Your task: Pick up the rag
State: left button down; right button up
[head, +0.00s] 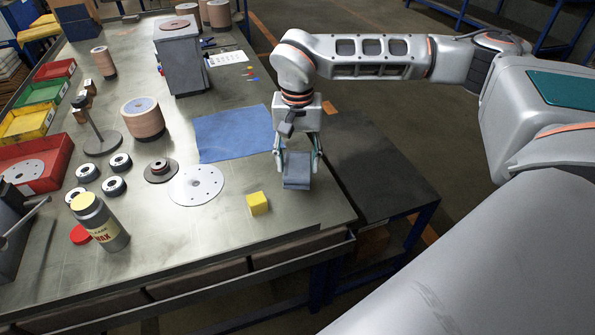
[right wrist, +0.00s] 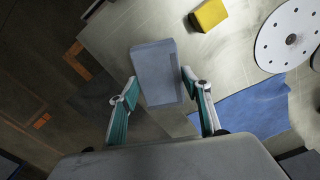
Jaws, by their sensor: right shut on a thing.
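I cannot tell for sure how far the rag is above the table. A flat blue cloth or mat (head: 232,134) lies on the table just left of the gripper. My left gripper is not in view.
A yellow cube (head: 257,204) and a white disc with holes (head: 197,186) lie nearby on the metal table (head: 185,245). A bottle (head: 98,222), several rings and coloured bins stand further left. A lower dark surface (head: 375,170) lies right of the table.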

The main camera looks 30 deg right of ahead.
notch_tip(320, 180, up, 15)
jog(key=shift+p, duration=0.35)
jog(key=shift+r, duration=0.1)
jog(key=o, duration=0.6)
jog(key=c, duration=0.4)
jog(key=shift+o, duration=0.2)
jog(key=n, duration=0.7)
send_near(297, 164)
jog(key=s+a+f, duration=0.4)
jog(key=a+f, duration=0.3)
jog(key=shift+r, duration=0.15)
